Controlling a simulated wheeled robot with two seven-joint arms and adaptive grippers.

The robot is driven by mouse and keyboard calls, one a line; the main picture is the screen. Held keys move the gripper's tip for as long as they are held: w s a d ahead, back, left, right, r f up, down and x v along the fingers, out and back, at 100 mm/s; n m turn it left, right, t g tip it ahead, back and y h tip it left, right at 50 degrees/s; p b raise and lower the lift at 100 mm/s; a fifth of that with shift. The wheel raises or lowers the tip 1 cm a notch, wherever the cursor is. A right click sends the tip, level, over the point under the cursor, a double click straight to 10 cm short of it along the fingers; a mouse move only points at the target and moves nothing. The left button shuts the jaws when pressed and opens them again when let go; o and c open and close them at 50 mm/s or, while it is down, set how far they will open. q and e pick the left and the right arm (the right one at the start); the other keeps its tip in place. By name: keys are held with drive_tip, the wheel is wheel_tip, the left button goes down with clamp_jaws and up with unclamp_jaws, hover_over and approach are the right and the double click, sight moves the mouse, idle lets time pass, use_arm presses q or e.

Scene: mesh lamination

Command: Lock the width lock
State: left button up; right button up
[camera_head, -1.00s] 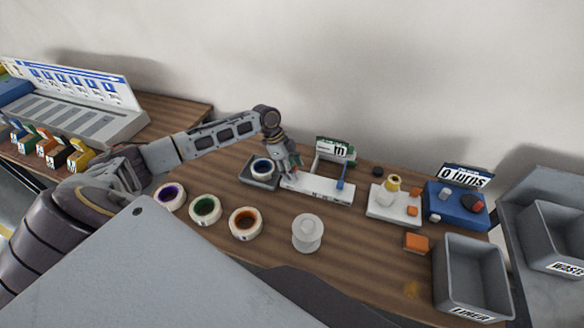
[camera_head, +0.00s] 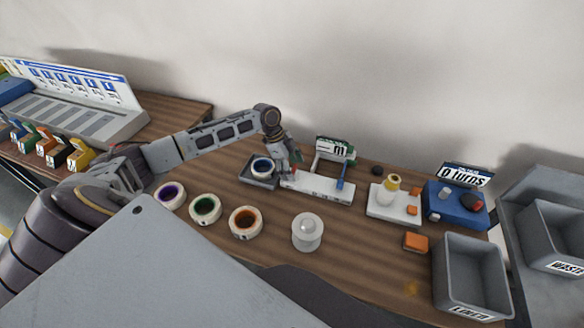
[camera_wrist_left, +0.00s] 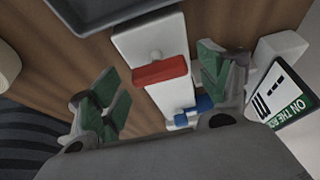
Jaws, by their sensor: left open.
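The white measuring fixture (camera_head: 318,188) stands on the wooden table, with a small sign (camera_head: 335,149) behind it and a blue upright part (camera_head: 343,177) near its right end. In the left wrist view, a red bar (camera_wrist_left: 160,72), which looks like the width lock, lies across the white bar (camera_wrist_left: 150,38). Blue parts (camera_wrist_left: 192,110) show nearer the camera. My left gripper (camera_head: 291,167) is over the left end of the fixture. In the wrist view my left gripper (camera_wrist_left: 157,72) is open, its green-padded fingers on either side of the red bar with gaps. My right gripper is not in view.
A grey tray with a blue-cored roll (camera_head: 262,166) is just left of the fixture. Several tape rolls (camera_head: 205,209) and a white spool (camera_head: 307,231) lie in front. A white block stand (camera_head: 393,212), a blue turns counter (camera_head: 455,207) and grey bins (camera_head: 471,264) are to the right.

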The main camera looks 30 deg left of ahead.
use_arm(q)
drive_tip(key=shift+r, duration=0.1)
drive_tip(key=w+v, duration=0.1)
drive_tip(key=v, duration=1)
drive_tip(key=shift+s+a+r, duration=0.2)
drive_tip(key=shift+s+r, duration=0.2)
drive_tip(key=shift+s, duration=0.1)
drive_tip(key=shift+f, duration=0.1)
